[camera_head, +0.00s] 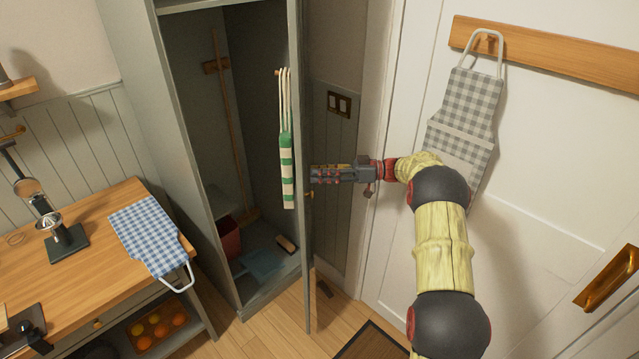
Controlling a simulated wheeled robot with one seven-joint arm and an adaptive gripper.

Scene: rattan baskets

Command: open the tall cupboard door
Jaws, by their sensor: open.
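The tall grey cupboard (165,130) stands left of centre with its inside showing. Its door (303,255) stands swung out and is seen nearly edge-on. A small brass knob (309,194) is on the door's outer side. A green-and-white striped cloth bag (287,165) hangs by its straps on the door's inner side. My gripper (314,173) is at the door's outer side, just above the knob, pointing left. It is open and holds nothing visible. I cannot tell whether its fingertips touch the door.
A broom (227,125), a red bin (229,238) and a dustpan (262,263) are inside the cupboard. A white door (530,220) with a grey apron (465,115) is at right.

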